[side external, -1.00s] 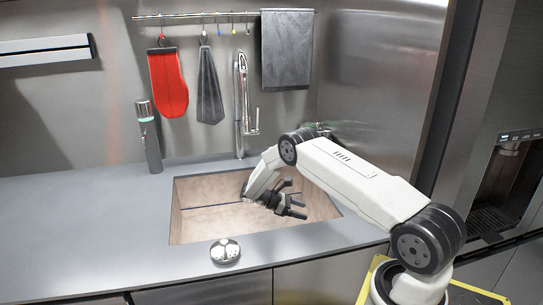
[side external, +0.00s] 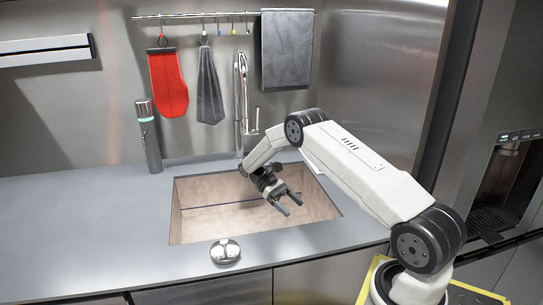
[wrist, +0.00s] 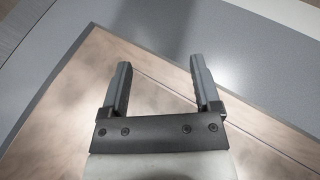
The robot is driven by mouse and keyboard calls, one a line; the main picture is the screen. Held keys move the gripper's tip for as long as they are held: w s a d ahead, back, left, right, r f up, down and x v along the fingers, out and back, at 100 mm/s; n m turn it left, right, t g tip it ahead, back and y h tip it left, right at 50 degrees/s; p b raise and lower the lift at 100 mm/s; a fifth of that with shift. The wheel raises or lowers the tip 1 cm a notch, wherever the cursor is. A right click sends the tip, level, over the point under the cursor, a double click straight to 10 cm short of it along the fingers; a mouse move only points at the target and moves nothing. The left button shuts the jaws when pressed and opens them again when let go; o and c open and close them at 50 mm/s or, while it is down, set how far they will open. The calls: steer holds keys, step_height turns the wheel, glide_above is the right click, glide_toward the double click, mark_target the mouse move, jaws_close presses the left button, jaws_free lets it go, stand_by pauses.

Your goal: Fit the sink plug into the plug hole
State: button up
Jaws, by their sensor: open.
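A small round shiny metal piece (side external: 225,251), which looks like the sink plug, lies on the counter at the front rim of the sink. Its details are too small to tell. The sink (side external: 190,222) is a rectangular basin with mottled beige-brown walls; I cannot make out a plug hole in either view. My gripper (side external: 293,207) is open and empty over the sink, to the right of the metal piece and apart from it. In the wrist view my gripper's two fingers (wrist: 160,66) are spread, with the basin and grey counter beyond and nothing between them.
A chrome tap (side external: 240,100) rises behind the sink. A dark cylindrical bottle (side external: 149,140) stands at the back left. A red mitt (side external: 168,82) and grey cloths hang from a wall rail. The left counter (side external: 80,225) is clear.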

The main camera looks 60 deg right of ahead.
steer(key=w+a+r+m+t+y, duration=0.1)
steer(key=w+a+m+y, duration=0.1)
steer(key=a, duration=0.5)
steer(key=shift+w+a+r+m+y, duration=0.25)
steer(key=shift+a+m+y, duration=0.15)
steer(key=shift+m+y, duration=0.3)
steer(key=shift+a+r+n+t+h, duration=0.3)
steer(key=shift+a+t+h, duration=0.1)
steer(key=shift+a, duration=0.15)
steer(key=s+a+r+n+t+h, duration=0.4)
steer(key=s+a+t, duration=0.5)
steer(key=a+t, duration=0.4)
step_height(320, 180, up, 2)
steer(key=shift+s+r+n+t+h, duration=0.2)
steer(key=shift+s+n+t+h, duration=0.2)
steer(key=shift+t+h, duration=0.1)
